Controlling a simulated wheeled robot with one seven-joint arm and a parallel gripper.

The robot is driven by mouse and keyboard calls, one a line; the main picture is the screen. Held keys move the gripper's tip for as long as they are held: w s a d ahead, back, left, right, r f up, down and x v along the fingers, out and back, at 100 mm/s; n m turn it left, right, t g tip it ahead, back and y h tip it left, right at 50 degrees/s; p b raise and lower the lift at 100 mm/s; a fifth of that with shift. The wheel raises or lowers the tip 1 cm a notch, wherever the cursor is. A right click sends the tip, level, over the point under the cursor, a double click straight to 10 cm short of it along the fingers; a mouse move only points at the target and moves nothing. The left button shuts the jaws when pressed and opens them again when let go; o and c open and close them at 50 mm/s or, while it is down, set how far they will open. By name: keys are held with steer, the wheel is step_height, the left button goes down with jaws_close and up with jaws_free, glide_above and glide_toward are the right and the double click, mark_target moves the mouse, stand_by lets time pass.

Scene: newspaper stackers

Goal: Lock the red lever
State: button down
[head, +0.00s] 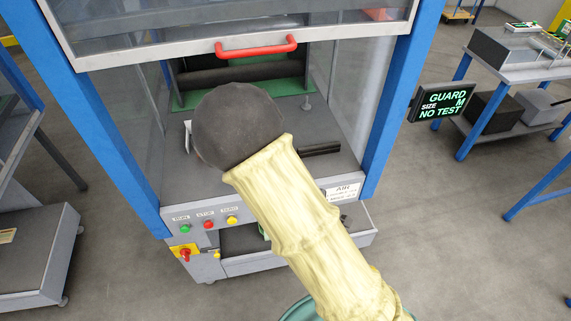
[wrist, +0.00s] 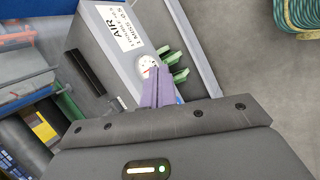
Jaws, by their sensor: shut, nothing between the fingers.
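A small red lever (head: 185,254) sits on a yellow plate at the lower left of the machine's front in the head view. I cannot tell its exact setting at this size. I cannot make it out in the wrist view. My gripper (wrist: 160,84) shows in the wrist view with its purple fingers together and empty. The fingers are over the machine's front near the AIR label (wrist: 121,28) and a round gauge (wrist: 147,66). In the head view my own arm hides the gripper.
Green, red and yellow buttons (head: 231,220) line the front panel. A red handle (head: 256,47) is on the raised clear guard. Blue posts (head: 402,90) flank the opening. A sign (head: 442,102) reads GUARD, SIZE M, NO TEST.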

steer(key=w+a+r+n+t+y, duration=0.1)
steer(key=w+a+n+t, duration=0.1)
steer(key=a+n+t, duration=0.2)
steer(key=w+a+r+n+t+y+b, duration=0.1)
steer(key=w+a+n+t, duration=0.2)
steer(key=a+n, duration=0.4)
steer(key=n+t, duration=0.1)
steer(key=n, duration=0.4)
steer(key=shift+a+r, duration=0.35)
steer(key=shift+a, duration=0.05)
steer(key=p+x, duration=0.1)
steer(key=x, duration=0.9)
steer(key=shift+w+d+r, duration=0.1)
steer(key=shift+w, duration=0.05)
steer(key=shift+w+d+r+p, duration=0.15)
steer(key=shift+w+r+p, duration=0.2)
steer(key=shift+w, duration=0.2)
steer(key=shift+w+d+r+p, duration=0.1)
steer(key=shift+w+r+p, duration=0.2)
steer(key=shift+w, duration=0.25)
steer(key=shift+w+d+r, duration=0.1)
steer(key=shift+w, duration=0.45)
steer(key=shift+w, duration=0.1)
